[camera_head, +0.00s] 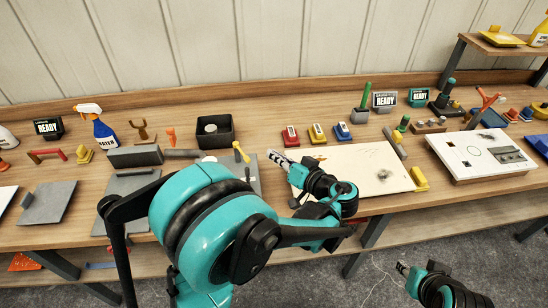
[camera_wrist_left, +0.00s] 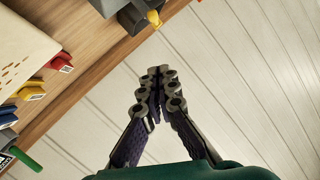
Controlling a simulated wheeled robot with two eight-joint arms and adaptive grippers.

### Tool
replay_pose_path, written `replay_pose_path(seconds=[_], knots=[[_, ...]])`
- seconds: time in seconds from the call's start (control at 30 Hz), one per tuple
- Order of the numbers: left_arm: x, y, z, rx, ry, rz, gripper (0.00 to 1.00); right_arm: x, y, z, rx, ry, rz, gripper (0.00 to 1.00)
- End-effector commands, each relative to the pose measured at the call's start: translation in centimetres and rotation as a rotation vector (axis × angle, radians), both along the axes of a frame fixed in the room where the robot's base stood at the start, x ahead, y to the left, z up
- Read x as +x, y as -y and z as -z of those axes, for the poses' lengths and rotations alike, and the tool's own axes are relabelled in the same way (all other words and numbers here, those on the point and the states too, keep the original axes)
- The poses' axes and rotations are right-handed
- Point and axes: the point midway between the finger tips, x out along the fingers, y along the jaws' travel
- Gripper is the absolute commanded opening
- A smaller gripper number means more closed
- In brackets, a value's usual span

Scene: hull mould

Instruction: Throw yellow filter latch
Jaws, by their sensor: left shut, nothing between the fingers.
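A yellow-knobbed lever (camera_head: 240,152) stands up by a grey plate left of my left gripper. A yellow block (camera_head: 317,133) with a pale label sits between a red block (camera_head: 290,135) and a blue block (camera_head: 342,131). I cannot tell for certain which yellow part is the filter latch. In the left wrist view the yellow knob (camera_wrist_left: 153,18) is at the top and the yellow block (camera_wrist_left: 31,90) at the left. My left gripper (camera_head: 271,154) is shut and empty above the bench, apart from both. My right gripper (camera_head: 402,267) is low at the right, its fingers too small to read.
A black open box (camera_head: 215,131) stands behind the lever. A spray bottle (camera_head: 98,128) is at the left, and a white panel (camera_head: 482,153) at the right. My left arm hides part of the bench.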

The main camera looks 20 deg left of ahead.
Motion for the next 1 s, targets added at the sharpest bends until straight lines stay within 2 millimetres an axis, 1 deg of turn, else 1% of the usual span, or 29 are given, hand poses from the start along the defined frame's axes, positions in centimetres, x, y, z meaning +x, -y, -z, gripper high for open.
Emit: replay_pose_path(seconds=[0.03, 0.1, 0.33, 0.43, 0.6, 0.73, 1.0], knots=[[0.4, -1.1, 0.5, 0.000, 0.000, -0.006, 0.00, 0.0, 0.0, 0.5, 0.000, 0.000, 0.000, 0.34], [1.0, -2.5, 0.8, 0.001, 0.000, -0.005, 0.00, 0.0, 0.0, 0.8, 0.000, 0.000, 0.000, 0.34], [3.2, -6.7, 1.8, 0.001, 0.001, -0.004, 0.00, 0.0, 0.0, 1.8, 0.000, 0.000, 0.000, 0.34], [2.5, -6.9, 3.4, 0.001, 0.000, 0.001, 0.00, 0.0, 0.0, 2.5, 0.000, 0.000, 0.000, 0.34], [1.7, -7.4, 4.7, 0.002, 0.000, 0.001, 0.00, 0.0, 0.0, 3.1, 0.000, 0.000, 0.000, 0.34], [1.5, -7.5, 5.0, 0.002, 0.000, 0.001, 0.00, 0.0, 0.0, 3.2, 0.000, 0.000, 0.000, 0.34], [1.5, -7.5, 5.0, 0.002, 0.000, 0.001, 0.00, 0.0, 0.0, 3.1, 0.000, 0.000, 0.000, 0.34]])
